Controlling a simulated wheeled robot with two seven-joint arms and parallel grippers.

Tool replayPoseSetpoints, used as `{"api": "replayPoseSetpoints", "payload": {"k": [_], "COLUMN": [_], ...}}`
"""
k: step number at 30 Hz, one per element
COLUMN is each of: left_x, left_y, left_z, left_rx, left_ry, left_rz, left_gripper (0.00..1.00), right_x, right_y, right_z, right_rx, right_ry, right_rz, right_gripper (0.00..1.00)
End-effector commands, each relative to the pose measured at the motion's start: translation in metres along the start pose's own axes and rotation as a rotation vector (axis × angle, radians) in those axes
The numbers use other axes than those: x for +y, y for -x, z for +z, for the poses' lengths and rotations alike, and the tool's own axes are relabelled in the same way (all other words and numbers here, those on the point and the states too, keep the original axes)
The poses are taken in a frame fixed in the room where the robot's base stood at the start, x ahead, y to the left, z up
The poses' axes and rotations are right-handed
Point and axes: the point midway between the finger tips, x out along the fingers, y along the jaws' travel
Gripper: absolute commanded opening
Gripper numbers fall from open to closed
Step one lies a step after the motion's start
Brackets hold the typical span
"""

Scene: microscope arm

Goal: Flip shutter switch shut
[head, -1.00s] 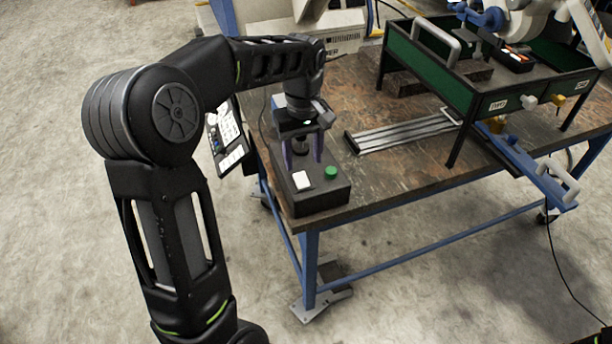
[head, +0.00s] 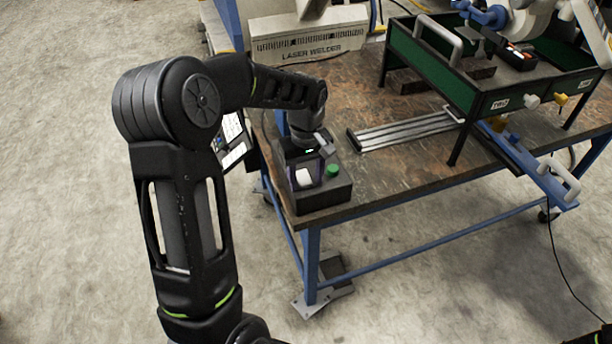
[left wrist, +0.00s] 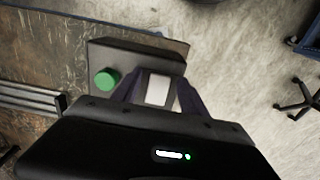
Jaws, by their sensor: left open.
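A dark control box (head: 325,200) sits at the near left corner of the table. On its top are a white rocker switch (head: 304,177) and a round green button (head: 332,170). In the left wrist view the white switch (left wrist: 158,90) shows between the fingers, and the green button (left wrist: 107,78) lies to their left. My left gripper (head: 308,180) is open and low over the box, with its fingers on either side of the white switch. I cannot tell whether the fingers touch it.
A green-walled stand (head: 440,75) with drawers and a metal slotted rail (head: 405,130) lie right of the box on the worn table (head: 395,175). A laser welder (head: 308,42) stands behind. A screen panel (head: 232,138) is at the left edge.

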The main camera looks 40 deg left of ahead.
Motion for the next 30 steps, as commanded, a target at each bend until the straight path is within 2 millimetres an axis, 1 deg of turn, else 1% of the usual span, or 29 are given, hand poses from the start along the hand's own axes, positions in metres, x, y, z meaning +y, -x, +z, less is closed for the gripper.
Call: {"api": "replayPoseSetpoints", "payload": {"k": [2,20,26,30], "left_x": [0.0000,0.0000,0.0000,-0.0006], "left_y": [0.0001,0.0005,0.0007,0.0044], "left_z": [0.0000,0.0000,-0.0001,-0.0016], "left_rx": [0.000,0.000,0.000,-0.033], "left_ry": [0.000,0.000,0.001,0.004], "left_rz": [0.000,0.000,0.000,-0.004], "left_gripper": [0.50,0.01,0.00,0.00], "right_x": [0.0000,-0.0001,-0.0001,-0.0028], "right_y": [-0.0001,0.0000,0.0002,0.0083], "right_z": [0.0001,0.0000,0.0000,0.0007], "right_rx": [0.000,0.000,0.000,-0.002], "right_ry": [0.000,0.000,0.000,-0.001], "right_rz": [0.000,0.000,0.000,0.001], "right_gripper": [0.00,0.00,0.00,0.00]}}
